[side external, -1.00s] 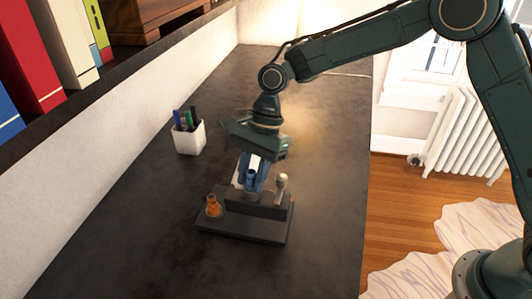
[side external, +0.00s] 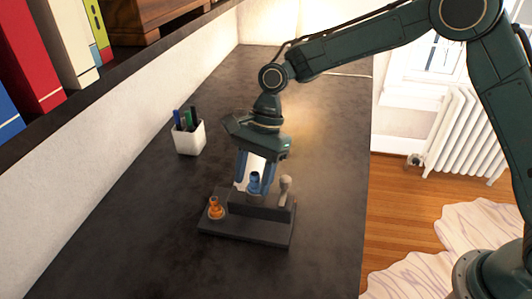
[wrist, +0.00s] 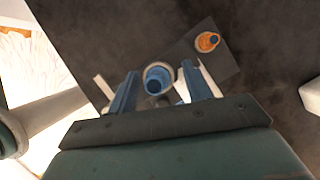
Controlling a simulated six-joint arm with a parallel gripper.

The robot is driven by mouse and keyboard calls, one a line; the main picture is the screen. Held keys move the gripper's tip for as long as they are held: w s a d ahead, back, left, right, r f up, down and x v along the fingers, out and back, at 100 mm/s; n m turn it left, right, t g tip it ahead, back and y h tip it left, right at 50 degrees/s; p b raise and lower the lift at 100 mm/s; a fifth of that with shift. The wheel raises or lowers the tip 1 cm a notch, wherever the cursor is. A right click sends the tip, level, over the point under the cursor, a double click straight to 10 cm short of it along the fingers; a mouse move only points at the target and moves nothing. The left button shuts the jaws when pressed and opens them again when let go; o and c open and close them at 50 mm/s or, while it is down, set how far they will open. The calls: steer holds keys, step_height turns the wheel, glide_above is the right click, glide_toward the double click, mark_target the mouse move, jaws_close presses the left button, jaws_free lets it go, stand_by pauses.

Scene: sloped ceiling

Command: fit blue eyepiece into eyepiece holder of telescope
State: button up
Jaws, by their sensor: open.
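The blue eyepiece (side external: 254,183) stands upright on the raised part of a dark stepped stand (side external: 246,231). In the wrist view the blue eyepiece (wrist: 157,78) sits within a pale ring; I cannot tell how deep it is. My gripper (side external: 255,179) points down with its blue fingers spread; in the wrist view its fingertips (wrist: 156,74) lie either side of the eyepiece, apart from it. A white part (side external: 256,163), perhaps of the telescope, shows between the fingers, mostly hidden. I cannot make out the telescope's holder clearly.
An orange eyepiece (side external: 215,208) stands on the stand's lower left. A grey knobbed piece (side external: 285,187) rises at its right. A white pen cup (side external: 189,138) is behind left, near the wall. The dark tabletop (side external: 150,240) in front is clear.

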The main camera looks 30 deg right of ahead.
steer(key=v, duration=1.2)
steer(key=shift+r, duration=0.1)
stand_by(0.4)
